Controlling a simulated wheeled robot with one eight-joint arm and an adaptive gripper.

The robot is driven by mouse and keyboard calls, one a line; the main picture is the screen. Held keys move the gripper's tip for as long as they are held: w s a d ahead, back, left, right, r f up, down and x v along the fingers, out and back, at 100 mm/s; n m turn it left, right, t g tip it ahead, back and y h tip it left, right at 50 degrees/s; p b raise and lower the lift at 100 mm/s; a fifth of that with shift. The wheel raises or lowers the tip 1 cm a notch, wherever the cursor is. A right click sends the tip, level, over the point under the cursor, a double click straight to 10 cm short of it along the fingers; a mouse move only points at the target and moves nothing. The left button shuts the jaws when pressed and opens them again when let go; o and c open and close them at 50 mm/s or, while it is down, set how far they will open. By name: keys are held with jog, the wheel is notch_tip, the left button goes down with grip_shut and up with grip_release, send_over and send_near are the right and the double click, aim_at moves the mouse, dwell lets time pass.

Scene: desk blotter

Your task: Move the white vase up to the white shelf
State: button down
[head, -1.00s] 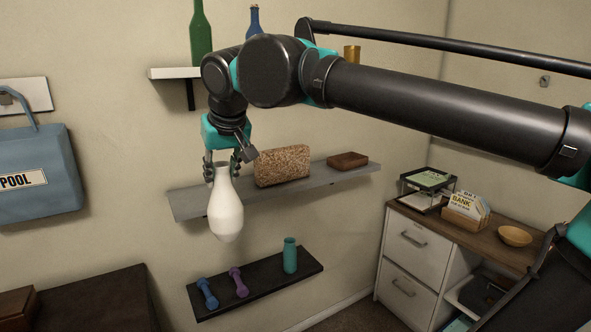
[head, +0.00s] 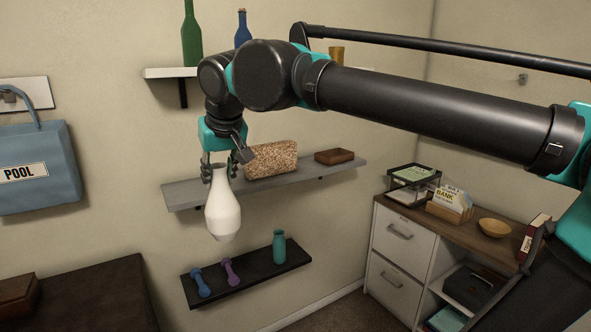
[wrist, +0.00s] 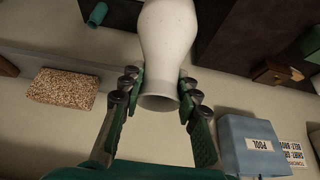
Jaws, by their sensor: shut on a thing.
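The white vase (head: 223,210) hangs upright from my gripper (head: 219,171), in front of the wall shelves. My gripper is shut on its neck, near the mouth. In the wrist view the vase (wrist: 168,35) lies between the green-padded fingers of my gripper (wrist: 160,92), mouth toward the palm. The white shelf (head: 160,73) is the top one, at upper left, higher than the vase. My arm hides much of that shelf. A green bottle (head: 191,38), a blue bottle (head: 242,28) and a gold cup (head: 336,53) stand along it.
The black lower shelf (head: 247,281) holds dumbbells (head: 230,271) and a teal bottle (head: 279,246). A blue bag (head: 35,170) hangs at left; a cabinet (head: 402,245) stands at right.

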jog(key=w+d+f+m, duration=0.1)
jog(key=w+d+f, duration=0.3)
jog(key=w+f, duration=0.35)
jog(key=w+d+f+m+h, duration=0.1)
jog(key=w+d+f, duration=0.3)
jog(key=w+f, duration=0.35)
jog(key=w+d+f+m, duration=0.1)
jog(key=w+d+f, duration=0.2)
jog(key=w+f, duration=0.45)
jog(key=w+d+f+m+h, duration=0.1)
jog(key=w+d+f+m, duration=0.15)
jog(key=d+f, duration=0.8)
jog(key=w+d+f+m+h, duration=0.1)
jog(key=w+d+f, duration=0.2)
jog(key=d+f, duration=0.8)
jog(key=s+d+f, duration=0.3)
jog(key=s+f, duration=0.1)
jog(key=s, duration=0.2)
jog(key=shift+d+t, duration=0.25)
jog(key=shift+t, duration=0.15)
jog(key=shift+s, duration=0.1)
